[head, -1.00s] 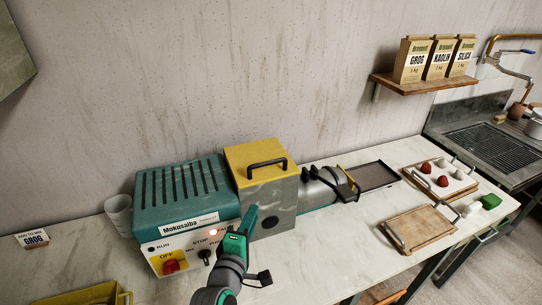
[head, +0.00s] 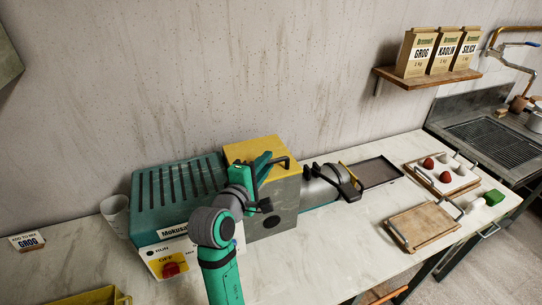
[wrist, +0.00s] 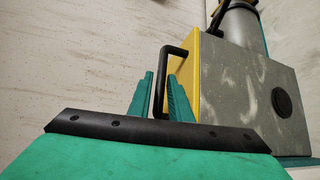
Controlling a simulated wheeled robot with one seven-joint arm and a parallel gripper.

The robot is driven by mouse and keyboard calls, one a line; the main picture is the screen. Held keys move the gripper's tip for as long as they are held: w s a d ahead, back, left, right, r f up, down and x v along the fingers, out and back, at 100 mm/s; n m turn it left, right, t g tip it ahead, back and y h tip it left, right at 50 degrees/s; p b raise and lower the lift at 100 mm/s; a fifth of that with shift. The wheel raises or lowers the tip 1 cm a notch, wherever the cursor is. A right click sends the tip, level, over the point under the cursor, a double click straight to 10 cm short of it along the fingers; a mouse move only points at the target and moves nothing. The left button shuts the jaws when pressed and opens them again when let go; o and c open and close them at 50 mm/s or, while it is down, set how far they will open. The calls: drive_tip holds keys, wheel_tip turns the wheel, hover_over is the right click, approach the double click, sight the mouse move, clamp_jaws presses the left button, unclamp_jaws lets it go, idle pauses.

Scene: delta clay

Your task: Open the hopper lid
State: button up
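The hopper is a grey box (head: 286,205) with a yellow lid (head: 262,143) that lies shut on top. A black bar handle (head: 287,163) stands on the lid; its left part is hidden behind my gripper in the head view. My gripper (head: 264,165) is over the lid at the handle. In the wrist view, the two green fingers (wrist: 161,95) stand apart. The black handle (wrist: 163,52) shows between them, with a gap on each side. The yellow lid (wrist: 184,65) and grey box (wrist: 245,85) lie to the right there.
A metal barrel (head: 320,188) extends right, toward a dark tray (head: 375,172). A wooden board (head: 424,226) lies at the right. The wall is close behind.

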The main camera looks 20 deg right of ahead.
sight(275, 166)
drive_tip(key=d, duration=0.1)
drive_tip(key=w+d, duration=0.2)
drive_tip(key=d, duration=0.1)
drive_tip(key=shift+w+f, duration=0.2)
drive_tip(key=shift+f, duration=0.1)
drive_tip(key=shift+w, duration=0.15)
drive_tip(key=shift+w, duration=0.15)
clamp_jaws()
